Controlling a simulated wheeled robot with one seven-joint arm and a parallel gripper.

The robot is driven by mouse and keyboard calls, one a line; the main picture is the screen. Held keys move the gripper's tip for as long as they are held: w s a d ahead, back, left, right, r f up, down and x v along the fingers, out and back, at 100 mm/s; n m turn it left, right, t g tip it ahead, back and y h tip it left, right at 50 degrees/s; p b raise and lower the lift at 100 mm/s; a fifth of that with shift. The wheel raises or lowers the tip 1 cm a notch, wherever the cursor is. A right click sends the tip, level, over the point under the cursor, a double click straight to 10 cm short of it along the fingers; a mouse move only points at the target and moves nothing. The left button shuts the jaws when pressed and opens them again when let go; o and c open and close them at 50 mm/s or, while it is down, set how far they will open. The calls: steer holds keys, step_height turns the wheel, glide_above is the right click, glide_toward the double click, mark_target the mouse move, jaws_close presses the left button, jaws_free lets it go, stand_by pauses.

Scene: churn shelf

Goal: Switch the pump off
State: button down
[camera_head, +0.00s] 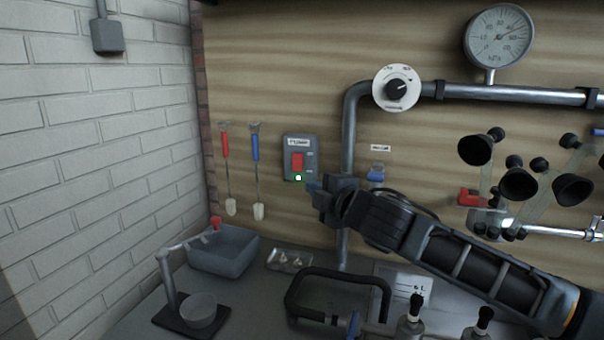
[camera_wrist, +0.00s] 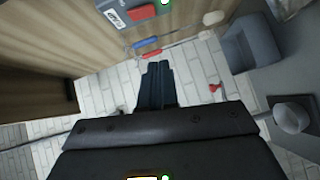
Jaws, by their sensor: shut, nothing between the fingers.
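The pump switch (camera_head: 289,146) is a grey box with a "PUMP" label on the wooden back wall. It has a red rocker (camera_head: 298,161) with a small green-edged white spot at its lower end; which way the rocker is tipped I cannot tell. My gripper (camera_head: 312,187) is shut and empty, just right of and below the switch; whether it touches the box I cannot tell. In the wrist view, my closed fingers (camera_wrist: 158,70) point toward the white brick wall, and part of the labelled switch box (camera_wrist: 118,17) shows at the top edge.
A red-handled tool (camera_head: 225,146) and a blue-handled tool (camera_head: 256,147) hang left of the switch. A vertical pipe (camera_head: 348,135) runs to its right, with a dial (camera_head: 396,88) above. A grey basin (camera_head: 225,255) and black handle frame (camera_head: 335,273) sit below.

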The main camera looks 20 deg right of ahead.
steer(key=shift+w+d, duration=0.15)
steer(key=shift+d, duration=0.3)
steer(key=p, duration=0.2)
glide_toward(298, 162)
steer(key=w+a+f, duration=0.2)
steer(key=w+f, duration=0.1)
steer(key=w, duration=0.1)
steer(key=shift+w+d, duration=0.2)
steer(key=shift+w, duration=0.55)
steer(key=shift+f, duration=0.15)
